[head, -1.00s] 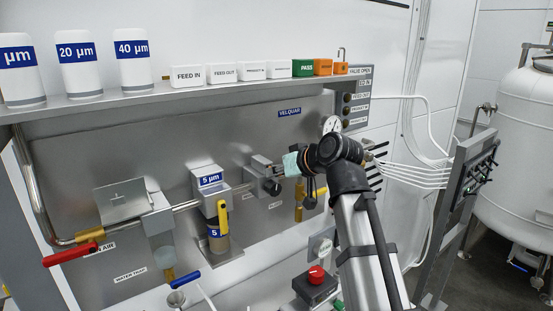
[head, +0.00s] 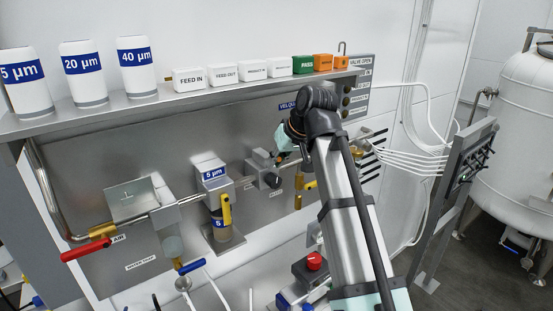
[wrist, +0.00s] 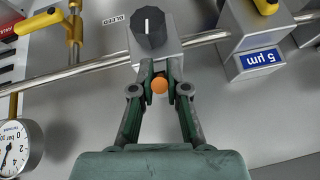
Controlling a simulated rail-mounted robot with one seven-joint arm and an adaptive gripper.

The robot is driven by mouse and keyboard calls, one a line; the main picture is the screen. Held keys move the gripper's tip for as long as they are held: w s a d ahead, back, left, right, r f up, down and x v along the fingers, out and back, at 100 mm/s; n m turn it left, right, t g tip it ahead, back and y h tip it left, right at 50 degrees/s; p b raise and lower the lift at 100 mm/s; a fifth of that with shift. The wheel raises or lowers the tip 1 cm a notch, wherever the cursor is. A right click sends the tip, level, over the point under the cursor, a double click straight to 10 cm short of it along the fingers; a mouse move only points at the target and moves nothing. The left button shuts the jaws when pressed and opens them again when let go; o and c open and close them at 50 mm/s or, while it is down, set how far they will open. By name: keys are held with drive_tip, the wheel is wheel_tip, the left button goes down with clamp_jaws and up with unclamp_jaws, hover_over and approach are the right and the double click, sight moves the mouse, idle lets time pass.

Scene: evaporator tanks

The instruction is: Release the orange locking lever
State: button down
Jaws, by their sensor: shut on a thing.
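The orange locking lever shows as a round orange tip (wrist: 159,85) in the wrist view, just below a grey block (wrist: 158,50) with a black knob (wrist: 150,30). My gripper (wrist: 159,82) has its two fingers closed in around the orange tip, one on each side, and is shut on it. The rest of the lever is hidden. In the head view, my gripper (head: 279,160) is at the block with the black knob (head: 268,177) on the panel, partly hidden by my wrist. The orange tip cannot be made out there.
A filter housing marked 5 µm (head: 212,175) with a yellow handle stands left of the block on the pipe. A pressure gauge (wrist: 17,145) and a yellow valve (wrist: 72,30) show on the wrist view's left. A shelf (head: 130,108) with containers and labelled blocks runs above.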

drive_tip(key=c, duration=1.2)
unclamp_jaws()
drive_tip(key=v, duration=1.2)
